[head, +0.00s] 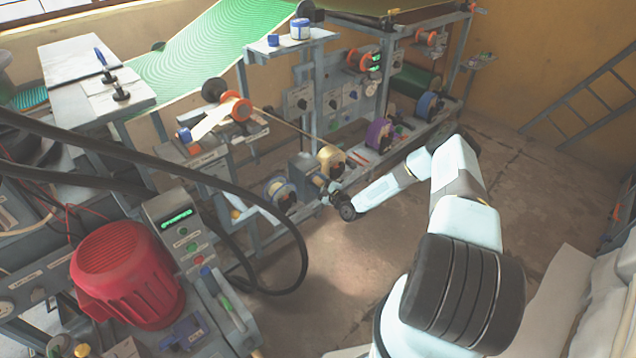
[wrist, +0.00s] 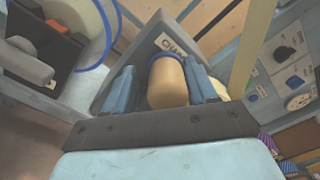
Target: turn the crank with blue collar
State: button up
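The crank's tan, rounded handle (wrist: 168,84) points toward the wrist camera, with a thin blue collar (wrist: 166,56) at its far end. Behind it is a grey plate with a partly hidden label. My gripper (wrist: 162,84) has its two blue fingers on either side of the handle. A gap shows between the left finger and the handle; the right finger looks close to it, and contact cannot be told. In the head view my gripper (head: 340,203) is at the front of the machine's lower part, and the handle there is too small to make out.
A blue-rimmed spool (head: 280,192) sits left of my gripper, and a gold spool (head: 330,158) and purple spool (head: 379,134) sit behind it. A red motor (head: 127,272) and thick black hoses stand at left.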

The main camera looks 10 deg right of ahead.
jog(key=shift+s+a, duration=0.1)
jog(key=shift+a, duration=0.1)
jog(key=v, duration=1.3)
jog(key=shift+s+d, duration=0.25)
jog(key=shift+a+f, duration=0.1)
dwell(0.7)
jog(key=w+a+n, duration=0.2)
jog(key=w+n, duration=0.1)
jog(key=n, duration=0.5)
jog(key=w+a+n, duration=0.1)
jog(key=w+n, duration=0.3)
jog(key=n, duration=0.4)
jog(key=w+a+r+n, duration=0.1)
jog(key=w+a+n, duration=0.1)
jog(key=n, duration=0.6)
jog(key=shift+w+a+n, duration=0.35)
jog(key=shift+w+n, duration=0.05)
jog(key=shift+w, duration=0.35)
jog(key=shift+c, duration=0.4)
